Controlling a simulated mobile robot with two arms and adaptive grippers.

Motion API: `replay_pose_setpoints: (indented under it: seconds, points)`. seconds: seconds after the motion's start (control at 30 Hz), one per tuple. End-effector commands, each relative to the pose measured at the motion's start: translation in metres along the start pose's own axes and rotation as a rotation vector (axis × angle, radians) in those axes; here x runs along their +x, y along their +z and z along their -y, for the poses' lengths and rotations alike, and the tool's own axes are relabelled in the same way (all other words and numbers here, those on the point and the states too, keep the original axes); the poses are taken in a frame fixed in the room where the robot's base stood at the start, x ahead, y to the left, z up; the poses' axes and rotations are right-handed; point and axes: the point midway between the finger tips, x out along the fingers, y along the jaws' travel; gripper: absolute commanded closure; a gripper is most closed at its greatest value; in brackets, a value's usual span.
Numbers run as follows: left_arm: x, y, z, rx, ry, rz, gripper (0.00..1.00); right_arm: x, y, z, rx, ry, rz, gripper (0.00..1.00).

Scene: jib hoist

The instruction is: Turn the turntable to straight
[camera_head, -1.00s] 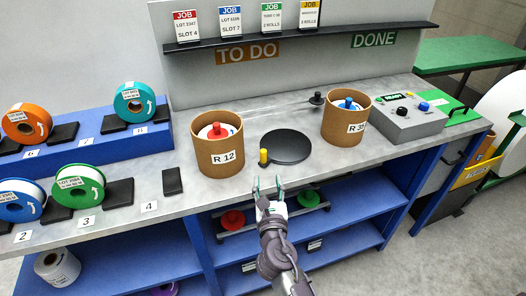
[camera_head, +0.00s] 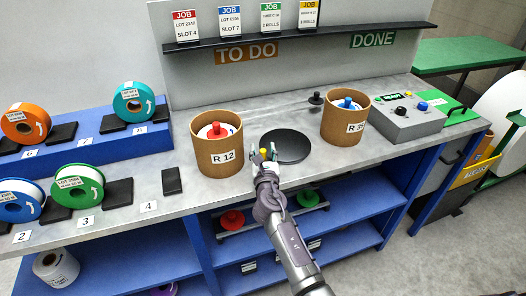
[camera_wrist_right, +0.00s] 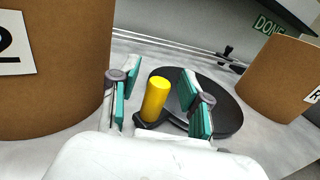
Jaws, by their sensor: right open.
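The turntable (camera_head: 286,146) is a black disc on the grey bench between two brown tubs. Its yellow handle peg (camera_head: 263,152) stands on a short black arm at the disc's front left. My right gripper (camera_head: 263,156) is open at the peg. In the right wrist view the yellow peg (camera_wrist_right: 155,99) stands upright between the two teal-padded fingers of the gripper (camera_wrist_right: 160,105), with gaps showing on both sides. The black disc (camera_wrist_right: 228,112) is behind the right finger there. My left gripper is not in view.
A brown tub marked R 12 (camera_head: 217,158) stands close left of the gripper. Another brown tub (camera_head: 343,125) stands right of the disc. A control box (camera_head: 410,125) is farther right. Colored rolls (camera_head: 78,186) sit at left. A shelf (camera_head: 330,212) lies below the bench.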

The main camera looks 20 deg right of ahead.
Motion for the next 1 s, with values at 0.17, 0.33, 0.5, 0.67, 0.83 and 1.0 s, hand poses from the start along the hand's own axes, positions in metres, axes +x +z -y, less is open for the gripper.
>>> replay_pose_setpoints:
  seconds: [0.17,0.33,0.5,0.67,0.83,1.0]
  points:
    - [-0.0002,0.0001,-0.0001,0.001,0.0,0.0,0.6,-0.0003,0.0,-0.0002,0.0,0.0,0.0,0.55]
    - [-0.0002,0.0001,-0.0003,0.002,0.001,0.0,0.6,-0.0005,-0.0001,-0.0002,0.0,0.0,0.0,0.83]
    - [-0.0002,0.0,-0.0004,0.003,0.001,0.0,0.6,-0.0005,-0.0002,-0.0002,0.0,0.0,0.0,1.0]
    - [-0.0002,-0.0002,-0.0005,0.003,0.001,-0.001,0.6,-0.0006,-0.0003,-0.0001,0.0,0.0,-0.001,1.0]
    - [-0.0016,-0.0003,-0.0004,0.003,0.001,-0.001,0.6,-0.0011,0.0002,0.0006,0.0,0.005,-0.001,1.0]
    - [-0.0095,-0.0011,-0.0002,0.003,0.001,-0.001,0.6,-0.0044,0.0015,0.0046,-0.003,0.043,-0.001,1.0]
